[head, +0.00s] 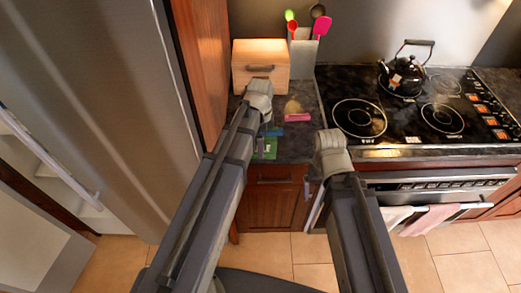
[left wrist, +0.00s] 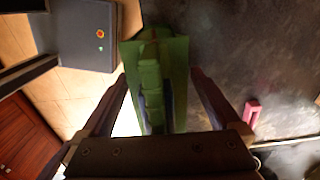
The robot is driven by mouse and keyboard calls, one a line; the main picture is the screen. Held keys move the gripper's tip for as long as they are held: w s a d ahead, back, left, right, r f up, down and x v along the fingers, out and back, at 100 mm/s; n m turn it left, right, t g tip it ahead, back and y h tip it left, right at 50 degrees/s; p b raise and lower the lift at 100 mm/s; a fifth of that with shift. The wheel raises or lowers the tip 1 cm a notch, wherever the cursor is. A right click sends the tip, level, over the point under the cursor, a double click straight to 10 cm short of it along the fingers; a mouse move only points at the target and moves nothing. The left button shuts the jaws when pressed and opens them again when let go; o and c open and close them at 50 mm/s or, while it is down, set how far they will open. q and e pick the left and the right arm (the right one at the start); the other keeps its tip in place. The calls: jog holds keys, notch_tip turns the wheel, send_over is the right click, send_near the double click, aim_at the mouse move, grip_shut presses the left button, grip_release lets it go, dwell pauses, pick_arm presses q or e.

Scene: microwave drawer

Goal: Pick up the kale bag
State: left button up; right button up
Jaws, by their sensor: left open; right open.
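The kale bag, a green packet, lies on the dark counter near its front edge; it shows in the head view (head: 266,149), partly covered by my left arm. In the left wrist view the bag (left wrist: 176,58) is between the two spread fingers of my left gripper (left wrist: 159,76), with a gap seen on each side. My left gripper is open; its fingers are mostly hidden in the head view. My right gripper (head: 310,196) is open and empty, low in front of the counter and cabinet, to the right of the bag.
A pink block (head: 297,117) lies on the counter right of the bag. A wooden box (head: 260,65) and a utensil holder (head: 302,55) stand behind. The stove with a black kettle (head: 402,75) is at right, the fridge (head: 95,90) at left.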

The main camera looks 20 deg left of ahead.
pick_arm(q)
jog(key=shift+f, duration=0.15)
grip_shut()
dwell(0.8)
